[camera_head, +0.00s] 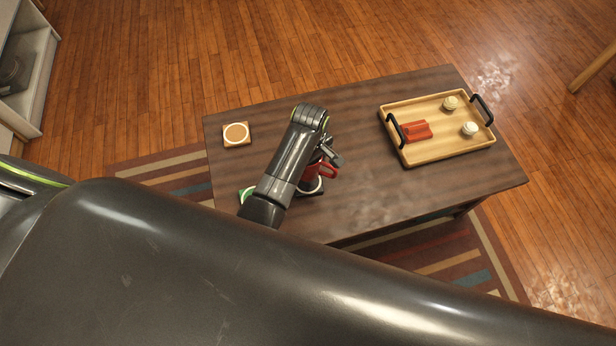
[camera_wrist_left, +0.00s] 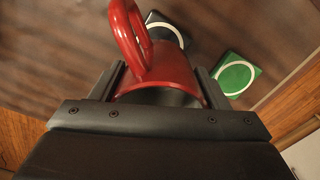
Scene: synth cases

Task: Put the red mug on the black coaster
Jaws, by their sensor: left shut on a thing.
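The red mug (camera_head: 327,171) is between the fingers of my left gripper (camera_head: 326,156), which is shut on it. In the left wrist view the mug (camera_wrist_left: 172,68) fills the space between the fingers, its handle pointing away toward the top. The black coaster (camera_head: 314,190) with a white ring lies on the table, partly hidden below the mug and my arm. In the left wrist view the black coaster (camera_wrist_left: 180,36) shows partly behind the mug. I cannot tell whether mug and coaster touch. My right gripper is not in view.
A green coaster (camera_wrist_left: 237,76) lies near the black one, mostly hidden by my arm in the head view. An orange-brown coaster (camera_head: 236,142) lies at the table's left. A wooden tray (camera_head: 434,151) with black handles holds a red item and two small pale things. The table (camera_head: 360,110) between is clear.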

